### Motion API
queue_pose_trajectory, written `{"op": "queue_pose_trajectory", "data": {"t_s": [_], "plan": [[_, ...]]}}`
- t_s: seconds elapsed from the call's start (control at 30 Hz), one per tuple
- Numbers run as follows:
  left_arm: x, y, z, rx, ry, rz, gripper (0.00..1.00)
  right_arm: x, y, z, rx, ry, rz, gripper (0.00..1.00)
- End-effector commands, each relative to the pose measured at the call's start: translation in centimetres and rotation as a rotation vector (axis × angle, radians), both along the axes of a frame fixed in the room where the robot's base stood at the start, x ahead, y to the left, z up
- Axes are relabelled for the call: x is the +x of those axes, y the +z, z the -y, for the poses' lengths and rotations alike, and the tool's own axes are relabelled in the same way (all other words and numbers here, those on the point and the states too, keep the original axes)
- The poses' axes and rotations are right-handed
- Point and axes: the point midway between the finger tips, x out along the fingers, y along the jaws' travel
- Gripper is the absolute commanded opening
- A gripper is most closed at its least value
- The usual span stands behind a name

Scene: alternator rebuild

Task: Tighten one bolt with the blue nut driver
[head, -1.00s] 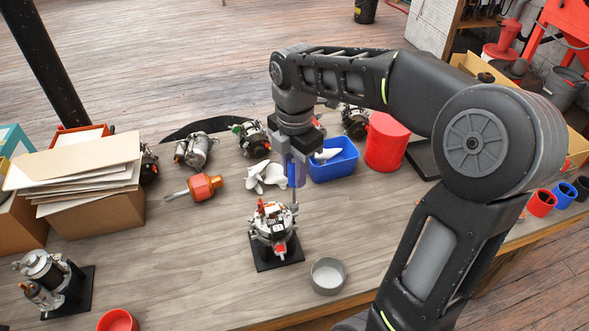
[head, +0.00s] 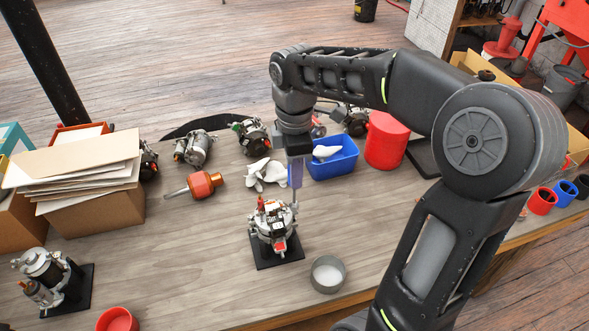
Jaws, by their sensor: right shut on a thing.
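The blue nut driver (head: 296,175) is upright in my right gripper (head: 297,163), which is shut on its handle. The driver's thin shaft points down at the right edge of an alternator (head: 272,225) on a black base plate (head: 279,255), at the middle of the bench. The shaft's lower end meets the alternator's rim in the picture. The bolt under it is too small to make out, so I cannot tell if the tip is seated. My left gripper is out of view.
A blue bin (head: 333,166) with white parts and a red cylinder (head: 386,142) stand just behind and right. An orange-handled tool (head: 203,185) lies left. A grey round cup (head: 328,274) stands close in front.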

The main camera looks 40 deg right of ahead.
Motion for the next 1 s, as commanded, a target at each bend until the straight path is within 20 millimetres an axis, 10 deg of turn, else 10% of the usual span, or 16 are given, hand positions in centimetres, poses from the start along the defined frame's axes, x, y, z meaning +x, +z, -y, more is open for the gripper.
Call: {"op": "queue_pose_trajectory", "data": {"t_s": [0.5,1.0], "plan": [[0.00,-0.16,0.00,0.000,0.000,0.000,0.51,-0.06,0.01,-0.07,0.000,-0.928,0.001,0.00],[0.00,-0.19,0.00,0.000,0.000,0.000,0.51,-0.06,0.03,-0.07,0.000,-1.071,0.001,0.00]]}}
